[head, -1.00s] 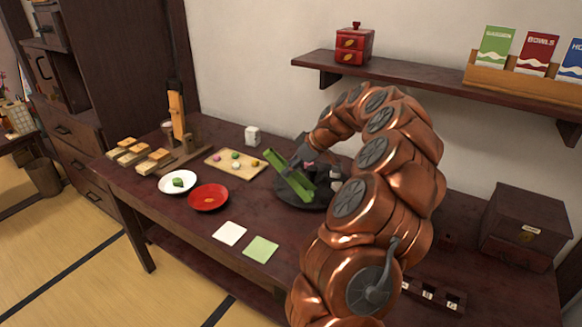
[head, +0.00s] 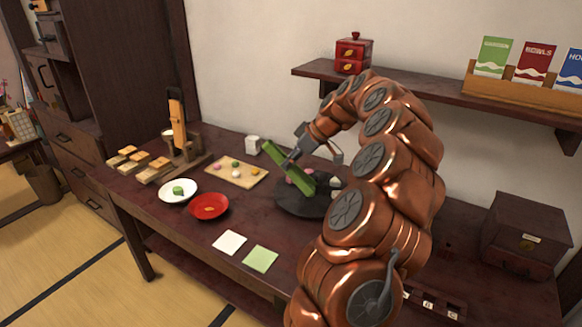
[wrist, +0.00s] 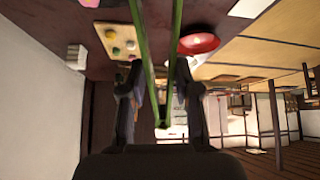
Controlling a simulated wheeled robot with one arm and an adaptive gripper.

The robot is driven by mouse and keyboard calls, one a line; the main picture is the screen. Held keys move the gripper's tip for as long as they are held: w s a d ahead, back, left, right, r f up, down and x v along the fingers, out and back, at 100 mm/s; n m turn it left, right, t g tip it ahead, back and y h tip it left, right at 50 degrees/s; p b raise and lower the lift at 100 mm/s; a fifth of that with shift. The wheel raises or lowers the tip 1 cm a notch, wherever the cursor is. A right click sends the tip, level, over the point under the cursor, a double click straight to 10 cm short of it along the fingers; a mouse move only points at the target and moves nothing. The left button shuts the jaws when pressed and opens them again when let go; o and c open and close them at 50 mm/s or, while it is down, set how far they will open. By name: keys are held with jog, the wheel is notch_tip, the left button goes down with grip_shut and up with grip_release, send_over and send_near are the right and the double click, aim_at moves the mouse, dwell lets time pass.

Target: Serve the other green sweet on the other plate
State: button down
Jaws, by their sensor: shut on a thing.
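My gripper (head: 294,156) is shut on green tongs (head: 274,153), which slant down to the right over a dark round tray (head: 290,208). In the wrist view, the long arms of the tongs (wrist: 146,55) run away from my fingers (wrist: 158,95); their far tips are out of frame. A wooden board (head: 222,178) holds small sweets, among them a green sweet (head: 235,163). A white plate (head: 165,191) holds another green sweet (head: 178,190). A red plate (head: 195,212) bears only a small gold mark; it also shows in the wrist view (wrist: 208,44).
A white cube (head: 253,145) stands behind the board. Wooden blocks (head: 155,170) and an upright wooden piece (head: 177,125) are at the left. A white card (head: 229,242) and a green card (head: 260,259) lie near the front edge. A shelf (head: 400,92) juts out above.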

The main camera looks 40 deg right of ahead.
notch_tip(320, 180, up, 6)
jog(key=p, duration=0.1)
jog(key=shift+r, duration=0.2)
jog(key=shift+w+a, duration=0.1)
dwell(0.4)
jog(key=w+a+f+m+h, duration=0.1)
jog(key=w+a, duration=0.3)
jog(key=a, duration=0.6)
jog(key=w+a+f+m, duration=0.1)
jog(key=w+a, duration=0.3)
jog(key=a, duration=0.6)
jog(key=s+a+f+m+h, duration=0.1)
jog(key=a+f, duration=0.2)
jog(key=a, duration=0.4)
jog(key=s+a+f+m+h, duration=0.1)
jog(key=s+a+f+m, duration=0.1)
jog(key=a, duration=0.5)
jog(key=shift+s+a+f+t, duration=0.15)
jog(key=shift+s+f+t, duration=0.2)
jog(key=shift+f, duration=0.45)
